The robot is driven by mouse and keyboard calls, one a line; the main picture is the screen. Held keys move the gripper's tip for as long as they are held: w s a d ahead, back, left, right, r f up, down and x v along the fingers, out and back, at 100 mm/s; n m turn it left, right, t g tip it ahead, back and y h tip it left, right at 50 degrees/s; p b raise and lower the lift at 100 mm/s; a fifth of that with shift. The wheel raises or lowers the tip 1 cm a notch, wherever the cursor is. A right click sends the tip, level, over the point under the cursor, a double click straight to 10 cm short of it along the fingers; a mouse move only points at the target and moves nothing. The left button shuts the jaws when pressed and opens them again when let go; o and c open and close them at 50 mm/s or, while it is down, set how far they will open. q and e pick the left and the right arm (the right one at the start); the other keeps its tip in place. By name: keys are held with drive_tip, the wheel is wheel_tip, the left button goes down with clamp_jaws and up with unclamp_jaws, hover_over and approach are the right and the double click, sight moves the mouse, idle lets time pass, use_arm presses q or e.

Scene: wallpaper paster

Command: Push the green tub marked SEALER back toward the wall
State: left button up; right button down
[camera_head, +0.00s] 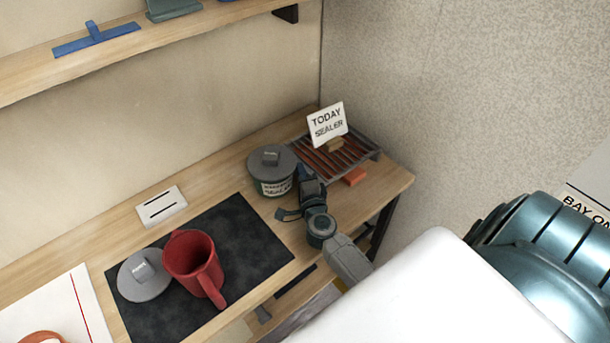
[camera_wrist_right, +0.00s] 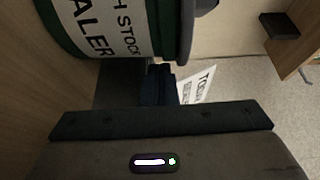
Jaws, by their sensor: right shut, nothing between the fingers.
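The green SEALER tub (camera_head: 272,174) stands upright on the wooden bench near the wall, with a grey lid and a white label. It fills the top of the right wrist view (camera_wrist_right: 170,27), its label reading sideways and cut off by the frame. My right gripper (camera_head: 304,173) is shut and empty, right beside the tub on its right-hand side. Its fingers also show in the right wrist view (camera_wrist_right: 158,84), close to the tub; I cannot tell whether they touch it. My left gripper is not in view.
A rack (camera_head: 364,152) with a TODAY SEALER card (camera_head: 327,123) stands right of the tub, an orange block (camera_head: 354,177) beside it. A red mug (camera_head: 192,262) and grey lid (camera_head: 144,276) are on a dark mat (camera_head: 238,232). A shelf (camera_head: 150,42) hangs above.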

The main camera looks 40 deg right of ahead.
drive_tip(key=shift+w+d, duration=0.3)
drive_tip(key=shift+w, duration=0.35)
drive_tip(key=shift+w+d, duration=0.1)
drive_tip(key=shift+w, duration=0.4)
drive_tip(key=shift+a+r+p, duration=0.1)
drive_tip(key=shift+a+p, duration=0.4)
drive_tip(key=shift+a, duration=0.4)
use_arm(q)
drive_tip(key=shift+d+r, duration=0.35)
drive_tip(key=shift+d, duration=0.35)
use_arm(e)
drive_tip(key=shift+a, duration=0.25)
